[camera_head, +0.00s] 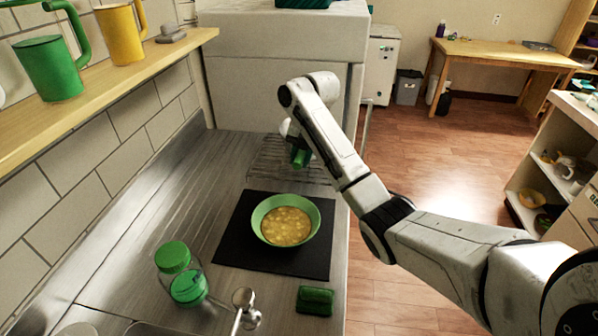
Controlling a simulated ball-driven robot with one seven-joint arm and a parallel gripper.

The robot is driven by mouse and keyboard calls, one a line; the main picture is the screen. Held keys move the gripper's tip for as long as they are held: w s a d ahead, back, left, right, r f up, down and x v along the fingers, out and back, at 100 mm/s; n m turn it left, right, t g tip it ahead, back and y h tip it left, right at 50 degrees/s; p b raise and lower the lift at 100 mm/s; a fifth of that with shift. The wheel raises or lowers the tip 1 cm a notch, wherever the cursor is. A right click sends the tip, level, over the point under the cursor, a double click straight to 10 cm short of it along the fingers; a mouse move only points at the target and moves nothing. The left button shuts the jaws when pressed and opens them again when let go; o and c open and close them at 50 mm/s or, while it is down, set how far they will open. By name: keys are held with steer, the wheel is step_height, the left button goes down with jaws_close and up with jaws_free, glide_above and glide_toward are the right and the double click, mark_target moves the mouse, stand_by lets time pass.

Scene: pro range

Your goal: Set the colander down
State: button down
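My gripper (293,137) is at the back of the steel counter, partly hidden by my own white arm. A small green piece (301,158) shows right at its end, but I cannot tell whether it is held or what it belongs to. Nothing in view is clearly a colander. A green bowl (260,219) with yellow chunky contents stands upright on a black mat (235,254), in front of the gripper and apart from it. The fingers are too small and covered to read.
A wire rack (268,160) lies under and beside my gripper. A green-lidded jar (187,285), a tap (242,302) and a dark green block (315,300) are at the front. A shelf (98,88) with green and yellow jugs runs along the left wall.

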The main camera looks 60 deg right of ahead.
steer(key=shift+p+x, duration=0.65)
steer(key=shift+x, duration=1.25)
steer(key=shift+s+d+f, duration=0.1)
steer(key=shift+d, duration=0.1)
steer(key=shift+f, duration=0.15)
steer(key=c, duration=0.9)
jaws_free()
steer(key=p+v, duration=0.2)
steer(key=v, duration=1)
steer(key=shift+r+p, duration=0.25)
steer(key=shift+p, duration=0.05)
